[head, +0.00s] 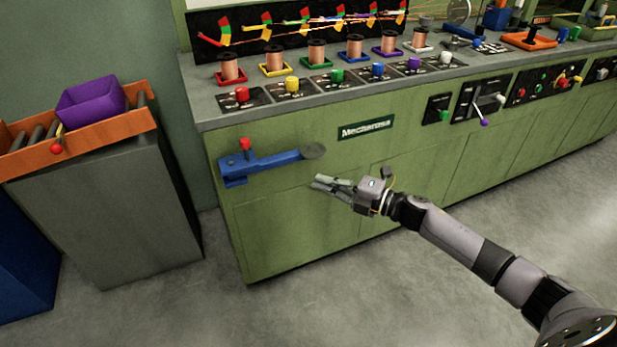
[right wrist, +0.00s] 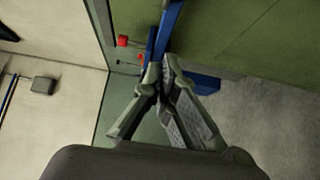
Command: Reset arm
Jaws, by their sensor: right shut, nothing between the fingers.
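My right gripper (head: 322,184) is in front of the green machine cabinet (head: 290,225) in the head view, its fingers pointing left. It is shut and empty. In the right wrist view its fingertips (right wrist: 160,70) meet, with a blue lever (right wrist: 168,28) showing beyond them. In the head view the blue lever (head: 275,161), with a red knob (head: 245,144) and a dark round end, is mounted on the cabinet front, up and left of the gripper. A gap shows between the gripper and the lever. My left gripper is not in view.
Copper spools (head: 317,52) in coloured trays stand along the cabinet top, behind a row of coloured knobs (head: 377,70). At left, a purple bin (head: 91,103) sits on an orange-edged roller stand (head: 110,230). The grey floor (head: 360,290) before the cabinet is clear.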

